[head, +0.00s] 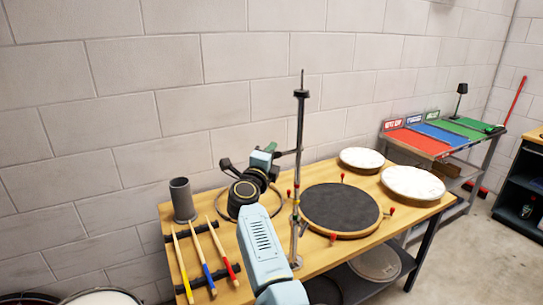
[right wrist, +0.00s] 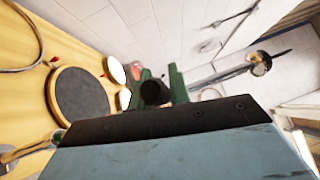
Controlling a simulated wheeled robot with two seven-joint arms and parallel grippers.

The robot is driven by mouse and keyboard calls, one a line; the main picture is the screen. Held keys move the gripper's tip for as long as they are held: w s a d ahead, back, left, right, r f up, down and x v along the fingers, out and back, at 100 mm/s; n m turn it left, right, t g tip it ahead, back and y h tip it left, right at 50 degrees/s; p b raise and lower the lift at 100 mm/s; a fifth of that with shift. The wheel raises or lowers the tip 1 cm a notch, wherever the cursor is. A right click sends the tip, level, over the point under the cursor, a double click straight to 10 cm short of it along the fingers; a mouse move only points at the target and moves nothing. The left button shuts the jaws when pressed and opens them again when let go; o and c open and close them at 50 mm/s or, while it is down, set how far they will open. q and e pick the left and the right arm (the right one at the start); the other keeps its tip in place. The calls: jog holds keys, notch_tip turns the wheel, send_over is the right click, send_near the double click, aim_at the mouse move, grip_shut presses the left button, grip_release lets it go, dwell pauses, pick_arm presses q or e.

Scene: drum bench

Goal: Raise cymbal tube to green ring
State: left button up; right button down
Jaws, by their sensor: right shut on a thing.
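The cymbal stand's thin metal tube (head: 299,125) rises upright from the wooden bench, with a black fitting and a thin rod at its top. My right gripper (head: 279,152) is at the tube's left side, about mid-height, shut on a dark fitting on the tube. In the right wrist view a dark round end (right wrist: 155,92) sits between the green fingers, and the tube (right wrist: 225,75) runs off to the upper right. My left gripper is not in view.
A round black pad (head: 340,208) and two white drumheads (head: 412,183) lie right of the stand. Several sticks (head: 203,258) rest on black racks at left, near a grey cup (head: 182,200). A bench with coloured mats (head: 415,141) stands at back right. The wall is behind.

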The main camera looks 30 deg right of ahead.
jog(key=c, duration=1.3)
grip_release()
jog(key=shift+r, duration=0.25)
jog(key=shift+f, duration=0.1)
jog(key=p+v, duration=0.2)
jog(key=v, duration=0.5)
jog(key=shift+s+a+p, duration=0.15)
jog(key=shift+s+p, duration=0.05)
jog(key=shift+p, duration=0.15)
